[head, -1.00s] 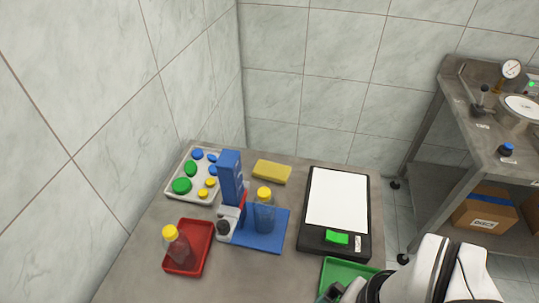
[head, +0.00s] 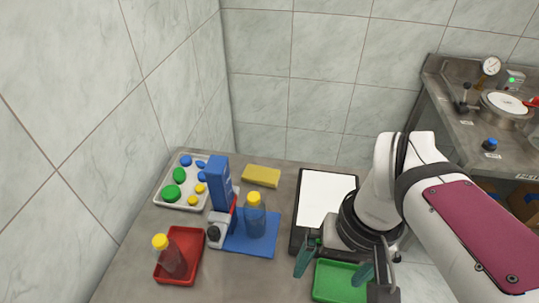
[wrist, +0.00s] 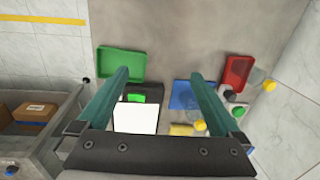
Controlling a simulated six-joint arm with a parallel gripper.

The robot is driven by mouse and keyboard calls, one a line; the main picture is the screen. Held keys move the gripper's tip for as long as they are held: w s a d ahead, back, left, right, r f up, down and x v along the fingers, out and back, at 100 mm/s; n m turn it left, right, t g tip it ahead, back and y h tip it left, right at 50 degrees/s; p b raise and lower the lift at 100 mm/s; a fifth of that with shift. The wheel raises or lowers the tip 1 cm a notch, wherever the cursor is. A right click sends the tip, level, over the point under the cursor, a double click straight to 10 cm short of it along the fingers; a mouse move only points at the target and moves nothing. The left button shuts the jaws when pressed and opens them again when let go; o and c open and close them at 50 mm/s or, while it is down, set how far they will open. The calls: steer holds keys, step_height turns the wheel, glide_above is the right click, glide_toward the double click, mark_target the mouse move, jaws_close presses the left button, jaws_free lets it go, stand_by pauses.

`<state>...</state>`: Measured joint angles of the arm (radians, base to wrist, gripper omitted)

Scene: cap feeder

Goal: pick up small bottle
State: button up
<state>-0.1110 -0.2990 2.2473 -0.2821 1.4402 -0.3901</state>
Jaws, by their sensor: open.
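A clear bottle with a yellow cap (head: 171,262) stands in the red tray (head: 193,237) at the front left; its cap also shows at the right of the wrist view (wrist: 269,85). A second clear, bluish-looking bottle with a yellow cap (head: 255,216) stands on the blue mat (head: 270,238), beside the blue feeder tower (head: 218,183). I cannot tell for certain which one is the small bottle. My gripper (head: 333,268) is open and empty above the green tray (head: 340,292), to the right of both bottles and apart from them.
A white tray (head: 163,196) holds several blue, green and yellow caps at the back left. A yellow block (head: 261,176) lies behind the mat. A black-framed white panel (head: 325,193) lies between the mat and my arm. Bare tabletop separates the red tray and mat.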

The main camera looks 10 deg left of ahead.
steer(key=w+a+r+n, duration=0.2)
steer(key=w+a+n, duration=0.2)
steer(key=w+n, duration=0.3)
steer(key=n+h, duration=0.1)
steer(key=n, duration=1.1)
glide_above(254, 209)
steer(key=w+a, duration=0.1)
steer(key=w, duration=0.1)
step_height(254, 209, down, 3)
steer(key=f, duration=1.5)
steer(key=shift+s+d+f, duration=0.2)
steer(key=shift+d+f, duration=0.05)
steer(key=shift+f, duration=0.15)
jaws_close()
